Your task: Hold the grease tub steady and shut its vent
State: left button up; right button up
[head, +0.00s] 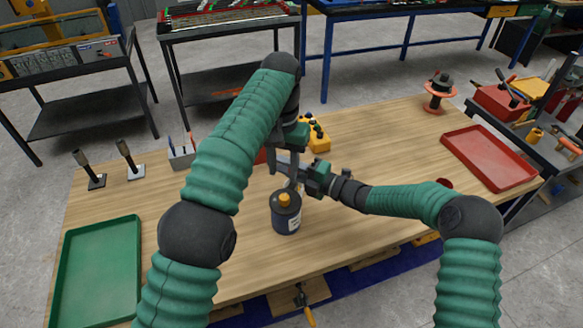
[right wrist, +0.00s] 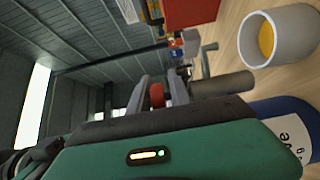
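The grease tub (head: 286,219) is a dark blue cylinder with a pale label and an orange-yellow cap (head: 285,200) on top. It stands upright on the bench. In the right wrist view, part of the tub (right wrist: 296,119) shows at the right edge. My left gripper (head: 283,170) points down just above and behind the tub; its fingertips overlap the other hand, and its opening is unclear. My right gripper (head: 294,177) comes from the right, close above the tub. In its wrist view its fingers (right wrist: 163,92) are apart, with something red visible between them; whether they touch it is unclear.
A yellow box (head: 319,141) stands behind the grippers. A green tray (head: 66,262) is left, a red tray (head: 468,166) right. The wood bench (head: 380,140) has clear room toward the back right.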

jog(key=shift+d, duration=0.1)
grip_shut()
dwell(1.2)
